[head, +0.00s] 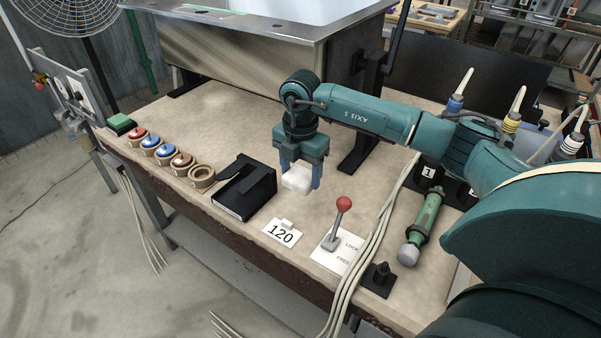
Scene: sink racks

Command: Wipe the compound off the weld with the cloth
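My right gripper (300,178) hangs over the bench, fingers down, and is shut on a small white folded cloth (296,181). The cloth is between the fingertips, just above or at the bench top; I cannot tell whether it touches. The steel sink (250,60) is on a stand behind the gripper, its rim cut by the top of the view. A thin green strip (212,9) shows at the sink's top edge. I cannot make out the weld or any compound on it with certainty. My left gripper is not in view.
Several round pots (160,148) line the left edge. A green tool (420,228) lies at right, beside pale cables (368,250). Bench between sink and pots is clear.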

